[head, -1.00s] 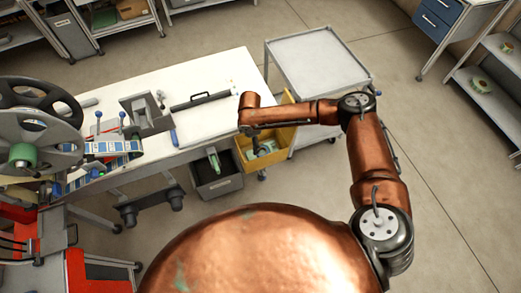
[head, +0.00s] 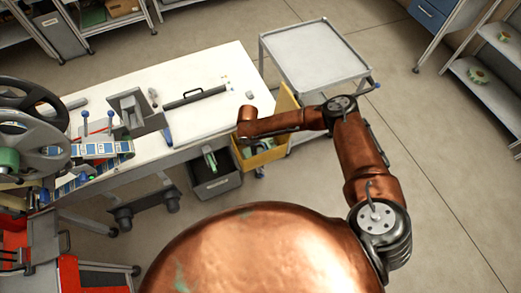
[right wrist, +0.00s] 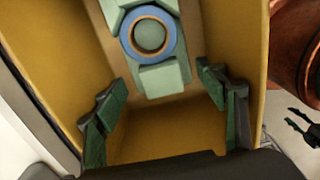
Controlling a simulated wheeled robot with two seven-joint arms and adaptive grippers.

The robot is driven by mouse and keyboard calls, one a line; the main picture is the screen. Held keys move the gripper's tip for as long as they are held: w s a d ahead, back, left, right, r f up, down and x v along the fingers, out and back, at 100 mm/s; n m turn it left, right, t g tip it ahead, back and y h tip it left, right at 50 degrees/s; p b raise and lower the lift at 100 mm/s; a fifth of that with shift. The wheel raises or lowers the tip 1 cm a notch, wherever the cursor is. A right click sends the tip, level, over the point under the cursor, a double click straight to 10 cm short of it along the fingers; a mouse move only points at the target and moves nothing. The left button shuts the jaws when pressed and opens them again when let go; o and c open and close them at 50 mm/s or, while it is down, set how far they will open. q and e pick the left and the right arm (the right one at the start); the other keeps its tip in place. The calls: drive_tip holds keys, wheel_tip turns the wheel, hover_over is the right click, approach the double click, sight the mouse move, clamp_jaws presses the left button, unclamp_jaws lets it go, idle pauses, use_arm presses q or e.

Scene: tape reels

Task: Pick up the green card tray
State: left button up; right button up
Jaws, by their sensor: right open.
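A pale green tray (right wrist: 165,80) lies inside the yellow bin (right wrist: 215,130) in the right wrist view, with a blue-rimmed round piece (right wrist: 150,37) on it. Its upper end is cut off by the picture's edge. My right gripper (right wrist: 162,80) is open and empty. Its two green-padded fingers stand apart inside the bin, near the tray's lower end and not touching it. In the head view, the yellow bin (head: 270,157) stands at the white table's front right corner; my right arm reaches over it and partly hides the green contents. My left gripper is not identifiable.
A grey bin (head: 218,187) with a green item (head: 210,160) stands left of the yellow bin. The white table (head: 205,105) holds tools and a reel machine. A grey cart (head: 310,55) stands behind. The floor at right is clear.

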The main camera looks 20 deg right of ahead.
wheel_tip(320, 180, down, 3)
drive_tip(key=shift+r, duration=0.15)
drive_tip(key=shift+c, duration=0.4)
drive_tip(key=shift+s, duration=0.15)
drive_tip(key=c, duration=1.5)
